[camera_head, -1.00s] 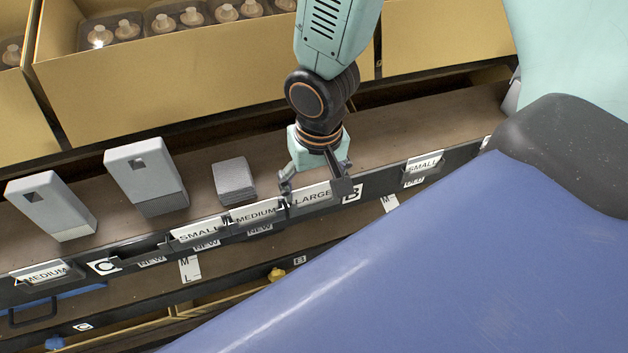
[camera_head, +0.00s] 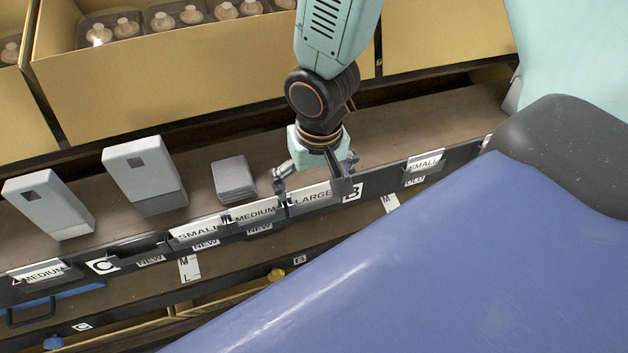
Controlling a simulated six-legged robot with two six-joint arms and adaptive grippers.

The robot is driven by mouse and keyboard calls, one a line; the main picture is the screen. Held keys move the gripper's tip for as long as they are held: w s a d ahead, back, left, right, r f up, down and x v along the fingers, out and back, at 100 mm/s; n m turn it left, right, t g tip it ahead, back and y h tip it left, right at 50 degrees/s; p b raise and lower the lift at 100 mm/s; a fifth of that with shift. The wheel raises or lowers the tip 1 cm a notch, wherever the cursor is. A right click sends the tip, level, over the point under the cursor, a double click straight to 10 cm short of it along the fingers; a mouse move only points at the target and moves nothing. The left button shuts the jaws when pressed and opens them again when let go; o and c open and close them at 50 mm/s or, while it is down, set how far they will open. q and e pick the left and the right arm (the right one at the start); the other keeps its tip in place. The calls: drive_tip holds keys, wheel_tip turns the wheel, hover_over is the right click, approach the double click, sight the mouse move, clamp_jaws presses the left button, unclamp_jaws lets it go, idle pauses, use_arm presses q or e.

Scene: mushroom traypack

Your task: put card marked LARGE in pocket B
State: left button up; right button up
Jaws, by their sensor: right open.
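The card marked LARGE (camera_head: 312,196) sits in a pocket on the shelf's front rail, directly left of the B label (camera_head: 352,193). My right gripper (camera_head: 314,186) is open just behind and above this card, its fingers spread to either side. The card stands in the rail apart from the palm; whether a finger touches it I cannot tell. Cards marked MEDIUM (camera_head: 255,213) and SMALL (camera_head: 197,231) stand in the rail to its left. My left gripper is not in view.
A grey stack (camera_head: 234,179) and two grey box-like devices (camera_head: 144,172) stand on the shelf (camera_head: 420,128) behind the rail. Cardboard trays (camera_head: 160,85) with mushrooms stand further back. Another SMALL card (camera_head: 424,162) is on the rail at right. A large blue surface (camera_head: 430,270) fills the lower right.

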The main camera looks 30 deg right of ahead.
drive_tip(key=shift+r, duration=0.1)
wheel_tip(320, 180, up, 12)
drive_tip(key=s, duration=0.1)
drive_tip(key=shift+s+a, duration=0.15)
drive_tip(key=shift+s, duration=0.1)
idle(0.4)
drive_tip(key=f, duration=0.4)
drive_tip(key=w+f, duration=0.1)
drive_tip(key=f, duration=0.7)
drive_tip(key=shift+w+f, duration=0.15)
drive_tip(key=shift+w, duration=0.1)
drive_tip(key=shift+r, duration=0.2)
drive_tip(key=shift+f, duration=0.15)
